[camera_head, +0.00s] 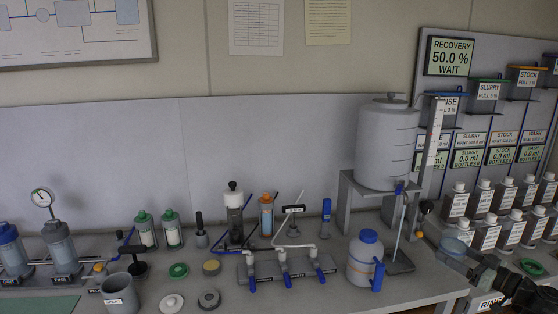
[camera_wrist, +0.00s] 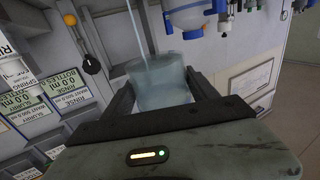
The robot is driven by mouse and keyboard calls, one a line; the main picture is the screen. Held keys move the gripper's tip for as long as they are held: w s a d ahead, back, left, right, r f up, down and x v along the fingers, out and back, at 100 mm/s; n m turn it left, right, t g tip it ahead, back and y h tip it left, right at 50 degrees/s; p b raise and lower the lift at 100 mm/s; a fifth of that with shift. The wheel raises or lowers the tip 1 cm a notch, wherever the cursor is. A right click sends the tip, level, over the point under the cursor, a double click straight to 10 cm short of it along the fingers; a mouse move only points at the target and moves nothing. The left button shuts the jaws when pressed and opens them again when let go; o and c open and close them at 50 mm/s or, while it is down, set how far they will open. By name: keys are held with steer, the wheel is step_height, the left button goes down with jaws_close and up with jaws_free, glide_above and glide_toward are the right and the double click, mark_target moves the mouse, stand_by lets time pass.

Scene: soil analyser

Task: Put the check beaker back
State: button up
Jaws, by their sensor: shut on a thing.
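The check beaker, a clear beaker with pale bluish contents, is between my jaws in the wrist view (camera_wrist: 160,78). It also shows small at the right in the head view (camera_head: 455,243). My gripper (camera_head: 465,252) is shut on it, with one dark finger on each side, in front of the bottle rows. The wrist view shows the gripper (camera_wrist: 160,92) from behind. A thin pale rod (camera_wrist: 138,30) runs down toward the beaker's rim in that view; I cannot tell whether it enters the beaker.
A grey tank (camera_head: 387,145) stands on a frame left of my gripper. Several labelled bottles (camera_head: 487,235) crowd the right. An orange knob (camera_head: 426,206) is close by. A display (camera_head: 451,57) reads "RECOVERY 50.0 % WAIT".

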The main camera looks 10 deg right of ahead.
mark_target(457, 237)
step_height(457, 237, up, 6)
steer(key=p, duration=0.4)
steer(key=shift+p, duration=0.3)
steer(key=shift+f, duration=0.2)
